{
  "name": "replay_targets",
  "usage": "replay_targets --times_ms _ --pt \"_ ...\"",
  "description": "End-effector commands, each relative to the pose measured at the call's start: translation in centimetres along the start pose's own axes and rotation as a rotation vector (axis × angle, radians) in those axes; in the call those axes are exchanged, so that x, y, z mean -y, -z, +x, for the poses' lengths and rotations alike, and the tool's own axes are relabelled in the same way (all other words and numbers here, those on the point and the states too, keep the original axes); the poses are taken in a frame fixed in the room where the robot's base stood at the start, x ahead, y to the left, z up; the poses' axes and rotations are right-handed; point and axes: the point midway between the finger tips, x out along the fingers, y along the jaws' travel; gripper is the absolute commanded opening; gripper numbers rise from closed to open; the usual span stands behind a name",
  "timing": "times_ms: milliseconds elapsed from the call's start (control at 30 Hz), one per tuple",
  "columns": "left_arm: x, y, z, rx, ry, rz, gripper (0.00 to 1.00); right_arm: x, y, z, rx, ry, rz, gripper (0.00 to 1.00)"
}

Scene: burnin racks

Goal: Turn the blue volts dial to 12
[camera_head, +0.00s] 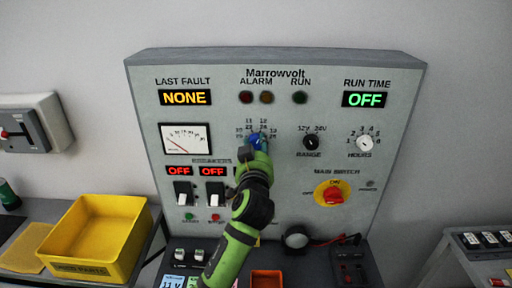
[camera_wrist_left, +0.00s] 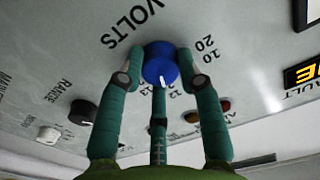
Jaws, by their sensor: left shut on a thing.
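The blue volts dial (camera_head: 257,141) sits on the grey panel, ringed by small printed numbers. In the left wrist view the blue dial (camera_wrist_left: 160,63) shows a white pointer line aimed toward the bottom of the picture, the side where the lamps are. My left gripper (camera_head: 256,148) is at the dial, and its green fingers (camera_wrist_left: 160,75) are closed around the dial's sides. The numbers near the pointer tip are partly hidden by the fingers, so its exact reading cannot be told. My right gripper is not in view.
The black range knob (camera_head: 311,142) and white hours knob (camera_head: 364,143) are right of the dial. A meter (camera_head: 186,138) and breaker switches (camera_head: 184,194) are left of and below it. The red main switch (camera_head: 333,195) is lower right. A yellow bin (camera_head: 131,208) stands at left.

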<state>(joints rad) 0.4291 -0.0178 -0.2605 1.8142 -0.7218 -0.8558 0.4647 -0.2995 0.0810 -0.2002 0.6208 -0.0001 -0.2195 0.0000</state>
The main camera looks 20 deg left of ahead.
Motion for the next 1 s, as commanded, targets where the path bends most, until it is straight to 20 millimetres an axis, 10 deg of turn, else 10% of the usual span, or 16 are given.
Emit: replay_targets --times_ms 67,100,133,567,1000 --pt "0.0 -0.4 0.0 0.011 0.001 0.001 0.03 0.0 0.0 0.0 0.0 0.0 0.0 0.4" --pt "0.0 -0.5 0.0 0.011 0.001 0.001 0.48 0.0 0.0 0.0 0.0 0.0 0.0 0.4" --pt "0.0 -0.5 0.0 0.01 0.0 0.001 0.6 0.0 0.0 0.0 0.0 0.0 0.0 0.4" --pt "-0.1 -0.2 -0.6 0.005 -0.001 -0.001 0.6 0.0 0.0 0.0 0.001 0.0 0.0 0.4" --pt "0.0 -0.3 -9.0 0.009 -0.002 -0.004 0.6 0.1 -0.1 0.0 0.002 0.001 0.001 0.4"
